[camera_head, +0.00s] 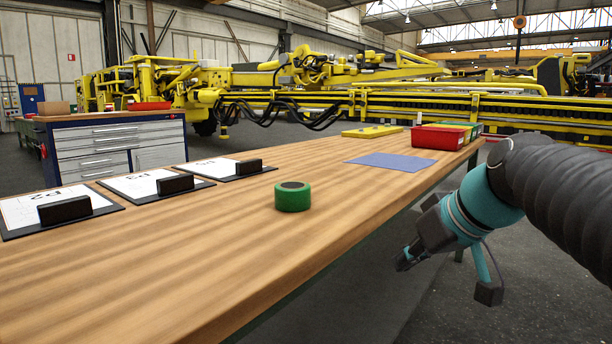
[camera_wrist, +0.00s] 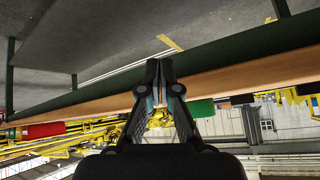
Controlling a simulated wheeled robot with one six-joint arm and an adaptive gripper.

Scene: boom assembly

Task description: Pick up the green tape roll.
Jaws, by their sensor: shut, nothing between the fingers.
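The green tape roll (camera_head: 293,197) lies flat on the wooden workbench (camera_head: 200,262), near its right edge in the head view. Its dark centre faces up. My gripper (camera_head: 404,262) hangs beyond the bench's right edge, to the right of the roll and apart from it. In the wrist view my gripper (camera_wrist: 159,66) is shut with its fingertips together and holds nothing. The bench edge (camera_wrist: 230,82) runs behind the fingers there. A green patch (camera_wrist: 201,108) shows beside the fingers; I cannot tell whether it is the roll.
Clipboards with black blocks (camera_head: 175,184) lie left of the roll. A blue sheet (camera_head: 389,161), a yellow plate (camera_head: 372,131) and a red bin (camera_head: 438,137) are farther back. The bench around the roll is clear. Open floor lies beyond the bench's right edge.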

